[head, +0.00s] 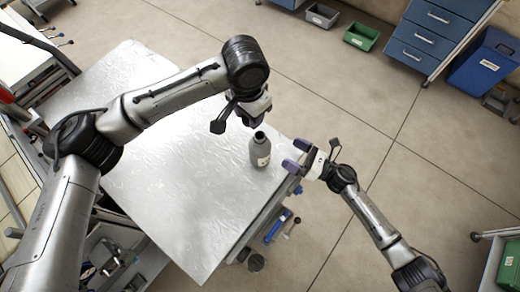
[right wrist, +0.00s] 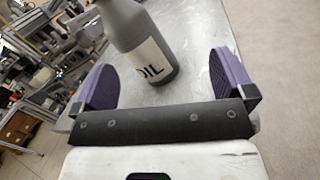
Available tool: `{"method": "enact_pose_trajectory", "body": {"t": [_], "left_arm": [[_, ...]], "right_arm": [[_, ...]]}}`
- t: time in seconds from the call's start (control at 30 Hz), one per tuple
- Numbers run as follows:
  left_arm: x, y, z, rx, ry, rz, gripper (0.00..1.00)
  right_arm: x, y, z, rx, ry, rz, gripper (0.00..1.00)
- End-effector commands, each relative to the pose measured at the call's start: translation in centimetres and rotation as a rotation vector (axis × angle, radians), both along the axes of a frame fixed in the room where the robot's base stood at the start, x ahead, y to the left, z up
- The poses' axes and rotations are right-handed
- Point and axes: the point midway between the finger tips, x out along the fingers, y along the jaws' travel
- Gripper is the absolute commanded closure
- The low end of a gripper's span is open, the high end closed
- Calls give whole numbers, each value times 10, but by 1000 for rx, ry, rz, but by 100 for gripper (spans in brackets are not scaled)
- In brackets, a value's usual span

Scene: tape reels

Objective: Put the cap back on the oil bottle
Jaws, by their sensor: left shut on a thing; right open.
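The grey oil bottle (head: 260,153) stands upright on the silver-topped table near its right edge. In the right wrist view the bottle (right wrist: 150,62) shows its white "OIL" label, and its top is cut off by the frame. My left gripper (head: 252,119) is shut just above and beside the bottle's top, pointing down. The cap is too small and hidden to make out at its fingertips, and I see it nowhere else. My right gripper (head: 297,155) is open at the table edge, with its purple fingers apart and facing the bottle; nothing is between their tips.
The silver table top (head: 170,190) is otherwise clear. A blue-handled item (head: 277,228) hangs at the table's right side. Green and grey bins (head: 360,37), blue drawers (head: 425,35) and a blue container (head: 487,65) stand well away on the floor.

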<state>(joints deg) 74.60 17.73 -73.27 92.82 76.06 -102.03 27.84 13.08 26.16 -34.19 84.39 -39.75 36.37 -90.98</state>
Motion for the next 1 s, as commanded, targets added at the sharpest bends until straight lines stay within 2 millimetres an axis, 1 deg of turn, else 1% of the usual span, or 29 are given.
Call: {"method": "enact_pose_trajectory", "body": {"t": [0.03, 0.13, 0.33, 0.5, 0.8, 0.93, 1.0], "left_arm": [[0, -6, 0, 1, -1, -22, 82], [0, -15, -2, 2, -4, -60, 82], [0, -25, -4, 6, -5, -105, 82], [0, -27, -4, 7, -6, -115, 82], [0, -27, -4, 6, -7, -115, 82], [0, -27, -4, 6, -7, -115, 82], [0, -27, -4, 6, -7, -115, 82]], "right_arm": [[1, -3, -3, -49, -60, 51, 0], [-3, -8, -8, -123, -165, 149, 0], [-8, -17, -16, -201, -280, 265, 0], [-10, -19, -17, -217, -308, 294, 0], [-10, -19, -17, -215, -307, 294, 0], [-9, -13, -17, -214, -306, 294, 0], [-8, -5, -17, -212, -307, 295, 0]]}}
